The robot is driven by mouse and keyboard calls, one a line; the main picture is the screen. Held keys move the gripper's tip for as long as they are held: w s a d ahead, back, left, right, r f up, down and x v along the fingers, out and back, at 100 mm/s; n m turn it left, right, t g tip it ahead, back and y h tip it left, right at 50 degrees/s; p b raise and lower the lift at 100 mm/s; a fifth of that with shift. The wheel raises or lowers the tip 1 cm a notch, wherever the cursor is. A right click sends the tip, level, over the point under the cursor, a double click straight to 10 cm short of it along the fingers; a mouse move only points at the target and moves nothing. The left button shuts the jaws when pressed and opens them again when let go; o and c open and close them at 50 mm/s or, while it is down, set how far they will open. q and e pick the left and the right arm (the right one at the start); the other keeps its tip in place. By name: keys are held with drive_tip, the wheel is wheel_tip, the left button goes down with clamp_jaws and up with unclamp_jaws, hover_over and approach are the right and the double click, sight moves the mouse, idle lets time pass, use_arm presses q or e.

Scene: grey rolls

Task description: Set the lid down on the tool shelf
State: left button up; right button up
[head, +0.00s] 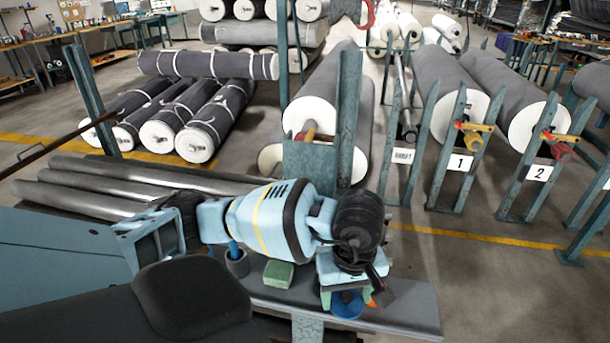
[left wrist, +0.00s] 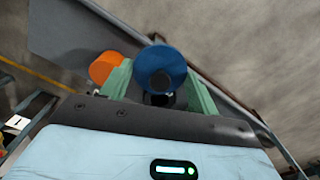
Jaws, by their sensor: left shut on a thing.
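A round blue lid (head: 347,304) is between the fingers of my left gripper (head: 352,288), low over the front right part of the grey tool shelf (head: 415,307). The left wrist view shows the lid (left wrist: 162,69) between the two green fingers (left wrist: 160,82), with the shelf surface (left wrist: 72,35) behind it. The gripper is shut on the lid. Whether the lid touches the shelf cannot be told. An orange object (head: 376,300) is close beside the lid; it also shows in the left wrist view (left wrist: 104,67). My right gripper is not in view.
A green block (head: 278,274) and a grey cup (head: 237,264) with a blue thing in it stand on the shelf to the left of the gripper. A teal rack post (head: 348,120) rises behind. The shelf's right end is bare.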

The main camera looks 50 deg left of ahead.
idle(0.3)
use_arm(q)
hover_over(415, 305)
drive_tip(key=shift+s+a+f+p, duration=0.1)
drive_tip(key=shift+f+p, duration=0.2)
drive_tip(key=shift+f, duration=2.2)
drive_tip(key=shift+f, duration=0.15)
drive_tip(key=o, duration=0.5)
drive_tip(key=shift+f, duration=0.1)
drive_tip(key=o, duration=0.5)
drive_tip(key=shift+c, duration=0.2)
